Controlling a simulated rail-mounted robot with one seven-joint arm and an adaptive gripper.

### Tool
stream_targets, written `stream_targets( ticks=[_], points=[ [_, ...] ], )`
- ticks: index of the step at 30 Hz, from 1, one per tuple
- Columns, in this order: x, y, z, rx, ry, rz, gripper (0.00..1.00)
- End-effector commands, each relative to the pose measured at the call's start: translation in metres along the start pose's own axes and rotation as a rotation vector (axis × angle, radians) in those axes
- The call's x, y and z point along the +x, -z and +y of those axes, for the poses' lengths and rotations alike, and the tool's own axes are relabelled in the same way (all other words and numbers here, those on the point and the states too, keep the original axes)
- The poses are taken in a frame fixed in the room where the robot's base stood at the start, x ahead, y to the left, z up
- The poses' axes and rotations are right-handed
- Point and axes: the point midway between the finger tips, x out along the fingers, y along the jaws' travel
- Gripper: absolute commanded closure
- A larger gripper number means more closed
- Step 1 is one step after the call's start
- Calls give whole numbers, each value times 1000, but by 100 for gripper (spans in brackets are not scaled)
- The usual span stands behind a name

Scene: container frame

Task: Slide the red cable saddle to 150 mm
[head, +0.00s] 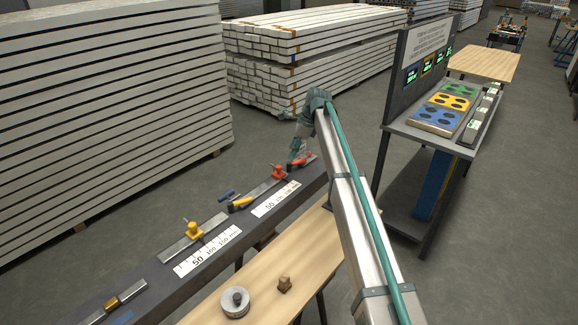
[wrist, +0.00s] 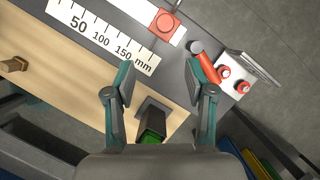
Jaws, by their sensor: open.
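The red cable saddle (wrist: 165,24) is a red block with a round knob, seated on a pale rail (wrist: 137,8) in the wrist view. It also shows in the head view (head: 279,174). A white scale (wrist: 104,36) marked 50, 100, 150 mm lies beside the rail. The saddle stands toward the scale's 150 end; I cannot read its exact position. My gripper (wrist: 159,82) is open and empty, its fingers apart and clear of the saddle, which lies beyond the fingertips. In the head view my gripper (head: 297,150) is near the rail's far end.
A red-handled lever (wrist: 207,67) sits close to the right finger, beside a white box with red buttons (wrist: 232,78). A wooden bench (head: 262,277) runs alongside; a panel desk (head: 443,130) stands right.

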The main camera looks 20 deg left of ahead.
Motion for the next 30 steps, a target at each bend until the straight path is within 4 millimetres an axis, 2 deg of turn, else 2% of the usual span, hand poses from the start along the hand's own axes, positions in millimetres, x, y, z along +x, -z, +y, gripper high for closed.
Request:
stream_targets(
  ticks=[1, 3, 7, 21, 25, 30],
  points=[
    [-4, -12, -7, 14, -1, -5, 45],
    [-6, -20, -8, 29, -3, -10, 45],
    [0, -22, -6, 36, -3, -12, 45],
    [74, -22, -6, 35, -3, -10, 45],
    [89, -21, -6, 35, -4, -10, 45],
    [98, -21, -7, 35, -1, -11, 45]
  ],
)
